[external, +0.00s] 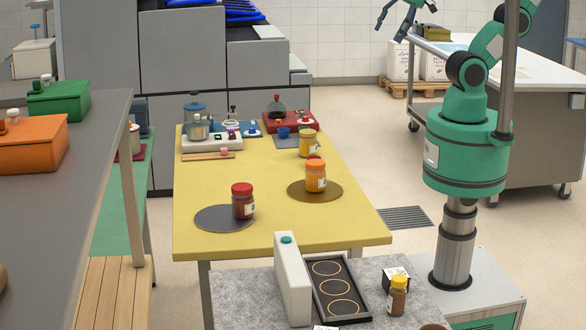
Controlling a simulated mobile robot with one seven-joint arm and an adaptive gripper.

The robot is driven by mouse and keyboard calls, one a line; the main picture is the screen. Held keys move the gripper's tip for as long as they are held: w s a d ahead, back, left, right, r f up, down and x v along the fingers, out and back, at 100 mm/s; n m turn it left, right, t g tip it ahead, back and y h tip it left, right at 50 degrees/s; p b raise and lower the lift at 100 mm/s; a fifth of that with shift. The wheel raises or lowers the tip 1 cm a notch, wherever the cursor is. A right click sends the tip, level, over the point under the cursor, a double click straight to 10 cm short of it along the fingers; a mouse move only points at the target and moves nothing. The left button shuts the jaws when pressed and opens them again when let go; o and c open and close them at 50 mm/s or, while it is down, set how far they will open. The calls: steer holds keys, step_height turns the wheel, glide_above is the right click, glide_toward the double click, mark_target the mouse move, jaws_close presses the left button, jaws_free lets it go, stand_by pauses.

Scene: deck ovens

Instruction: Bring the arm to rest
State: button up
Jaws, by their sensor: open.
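My green arm rises from its column at the right of the external view. My gripper (393,27) is at the top edge, raised well above the floor and to the right of the yellow table (270,235). Its dark fingers point down and are spread apart, with nothing between them. Part of my arm above is cut off by the frame edge.
A red-lidded jar (243,203) stands on a grey disc; an orange jar (315,178) stands on a brown disc. A white upright panel (291,280) and black tray (340,290) are in front. A steel-topped table (500,72) stands behind my arm.

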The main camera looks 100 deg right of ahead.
step_height(320, 180, down, 4)
steer(key=b, duration=0.4)
steer(key=shift+f, duration=0.2)
stand_by(0.4)
